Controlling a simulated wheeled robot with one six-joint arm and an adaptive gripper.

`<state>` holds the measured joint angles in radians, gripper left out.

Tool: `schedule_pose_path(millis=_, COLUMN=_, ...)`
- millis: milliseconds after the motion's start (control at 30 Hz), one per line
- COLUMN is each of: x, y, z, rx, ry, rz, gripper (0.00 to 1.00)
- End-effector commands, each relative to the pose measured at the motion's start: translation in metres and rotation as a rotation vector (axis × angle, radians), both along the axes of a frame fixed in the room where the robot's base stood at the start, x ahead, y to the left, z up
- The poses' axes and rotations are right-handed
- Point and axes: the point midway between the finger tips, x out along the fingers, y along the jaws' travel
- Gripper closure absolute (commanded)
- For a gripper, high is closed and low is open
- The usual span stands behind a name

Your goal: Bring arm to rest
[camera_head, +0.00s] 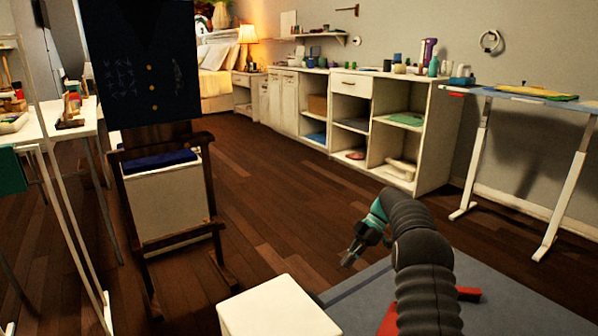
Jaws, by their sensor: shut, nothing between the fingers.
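My arm (411,250) rises from the bottom of the head view, in a dark ribbed cover, and bends over to the left. My gripper (347,262) is at its end, past a teal band, pointing down and to the left above the floor. Its fingers are small in the picture and look closed, with nothing seen between them. It touches no furniture that I can see.
A white box top (277,308) stands just left of and below my gripper. A wooden easel-like stand (172,240) with dark blue cloth is at left. White shelves (350,125) line the back wall; a white-legged table (520,95) is at right. Wooden floor (270,190) between is clear.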

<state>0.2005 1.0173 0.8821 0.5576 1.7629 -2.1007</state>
Motion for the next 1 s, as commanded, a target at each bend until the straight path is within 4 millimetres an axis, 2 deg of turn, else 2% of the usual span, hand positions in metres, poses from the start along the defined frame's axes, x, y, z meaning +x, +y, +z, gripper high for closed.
schedule_pose_path(millis=67, x=0.002, y=-0.003, z=-0.015, rx=-0.081, ry=0.081, rz=-0.132, gripper=1.0)
schedule_pose_path(millis=200, x=-0.01, y=-0.01, z=-0.054, rx=-0.238, ry=0.267, rz=-0.381, gripper=1.0)
schedule_pose_path(millis=300, x=-0.024, y=-0.015, z=-0.062, rx=-0.355, ry=0.372, rz=-0.561, gripper=1.0)
schedule_pose_path(millis=367, x=-0.033, y=-0.017, z=-0.059, rx=-0.423, ry=0.421, rz=-0.671, gripper=1.0)
schedule_pose_path(millis=467, x=-0.053, y=-0.02, z=-0.046, rx=-0.53, ry=0.484, rz=-0.854, gripper=1.0)
schedule_pose_path(millis=600, x=-0.083, y=-0.021, z=-0.018, rx=-0.64, ry=0.526, rz=-1.084, gripper=1.0)
schedule_pose_path(millis=1000, x=-0.175, y=-0.016, z=0.066, rx=-0.748, ry=0.502, rz=-1.556, gripper=1.0)
